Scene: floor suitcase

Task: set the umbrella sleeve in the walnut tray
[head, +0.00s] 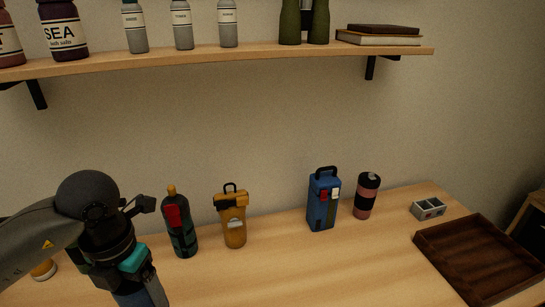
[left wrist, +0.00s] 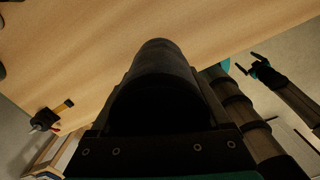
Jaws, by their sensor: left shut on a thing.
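My left gripper (head: 138,284) is at the lower left of the head view, over the table's left part. It is shut on a dark, round-sided long thing (left wrist: 158,75), which looks like the umbrella sleeve; it fills the middle of the left wrist view. Its lower end is cut off in the head view. The walnut tray (head: 476,262) lies at the table's right end, dark brown and low-walled, and looks empty. The held thing is far to the left of it.
A dark green bottle with red (head: 178,225), an orange bottle (head: 231,218), a blue handled case (head: 322,203) and a pink-and-black tumbler (head: 366,196) stand along the back. A small grey holder (head: 428,208) stands behind the tray. A shelf (head: 250,53) hangs above. The front middle looks clear.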

